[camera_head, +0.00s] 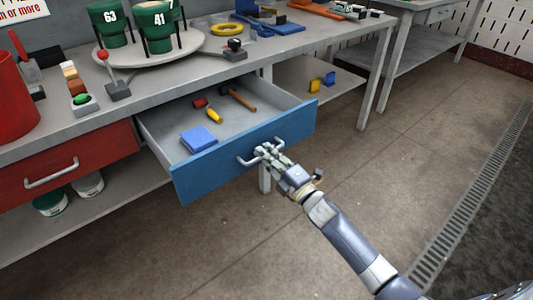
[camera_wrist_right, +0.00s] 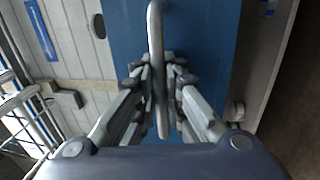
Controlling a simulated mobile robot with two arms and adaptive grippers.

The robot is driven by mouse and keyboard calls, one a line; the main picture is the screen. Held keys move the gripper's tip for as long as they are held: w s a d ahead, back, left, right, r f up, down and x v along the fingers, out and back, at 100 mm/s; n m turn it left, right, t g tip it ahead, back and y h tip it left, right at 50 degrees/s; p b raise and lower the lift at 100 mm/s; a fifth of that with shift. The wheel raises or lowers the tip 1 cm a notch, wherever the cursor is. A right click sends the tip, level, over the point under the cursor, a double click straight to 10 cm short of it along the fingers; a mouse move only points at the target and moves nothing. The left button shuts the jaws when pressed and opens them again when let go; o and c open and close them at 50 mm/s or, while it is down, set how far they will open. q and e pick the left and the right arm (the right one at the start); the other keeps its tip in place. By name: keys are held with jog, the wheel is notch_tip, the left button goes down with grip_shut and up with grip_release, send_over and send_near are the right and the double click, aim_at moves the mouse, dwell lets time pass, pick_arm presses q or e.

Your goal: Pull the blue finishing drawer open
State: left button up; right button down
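The blue drawer (camera_head: 225,166) stands well out from under the grey workbench, open. It holds a blue block (camera_head: 199,139), a hammer (camera_head: 240,98) and small red and yellow items (camera_head: 213,115). My right gripper (camera_head: 268,152) is at the drawer's metal handle (camera_head: 248,159). In the right wrist view the handle (camera_wrist_right: 156,70) passes between the fingers (camera_wrist_right: 160,72), which are close in on both sides of it. The drawer's blue front (camera_wrist_right: 210,60) lies behind them. My left gripper is not in view.
The red drawer (camera_head: 70,175) to the left is shut. The workbench top (camera_head: 150,92) carries green numbered cups, a red-knobbed lever (camera_head: 115,85) and a yellow ring (camera_head: 227,29). Buckets (camera_head: 88,184) stand on the lower shelf. The floor (camera_head: 400,150) right of the drawer is clear.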

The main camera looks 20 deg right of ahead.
jog(key=c, duration=1.7)
grip_release()
jog(key=v, duration=1.2)
jog(key=shift+f, duration=0.1)
